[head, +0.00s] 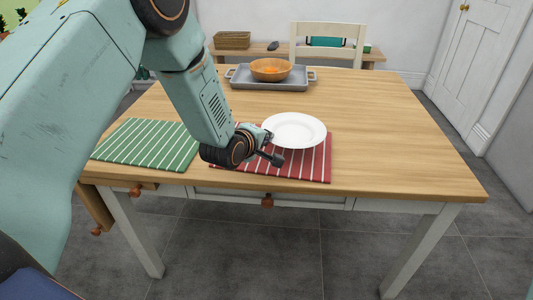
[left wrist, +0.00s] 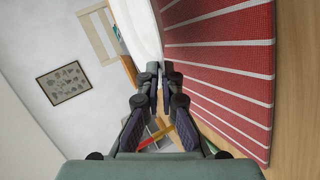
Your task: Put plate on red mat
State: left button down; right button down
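The white plate (head: 294,130) is over the back part of the red striped mat (head: 300,168), reaching past its far edge; I cannot tell if it touches the mat. My left gripper (head: 272,148) is at the plate's left front rim, above the mat. In the left wrist view, the fingers (left wrist: 160,76) are close together at the rim of the plate (left wrist: 146,30) and look shut on it, though the contact is small and partly hidden. The mat (left wrist: 228,70) fills the right of that view. My right gripper is not in view.
A green striped mat (head: 148,143) lies to the left, partly behind my arm. A grey tray (head: 240,80) with an orange-brown bowl (head: 270,69) stands at the back. The table's right side (head: 400,140) is clear. A chair (head: 327,42) stands behind the table.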

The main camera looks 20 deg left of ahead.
aim_at(265, 159)
pick_arm(q)
jog(key=shift+a+f, duration=0.25)
jog(key=shift+s+a+f, duration=0.1)
jog(key=shift+f, duration=0.1)
jog(key=f, duration=0.1)
jog(key=d+f+b, duration=0.1)
jog(key=f, duration=0.1)
jog(key=shift+w+f, duration=0.2)
jog(key=shift+a, duration=0.15)
jog(key=shift+s+a, duration=0.15)
jog(key=shift+a, duration=0.1)
jog(key=shift+d+f, duration=0.15)
jog(key=shift+d, duration=0.05)
jog(key=c, duration=1.8)
grip_release()
jog(key=shift+a, duration=0.1)
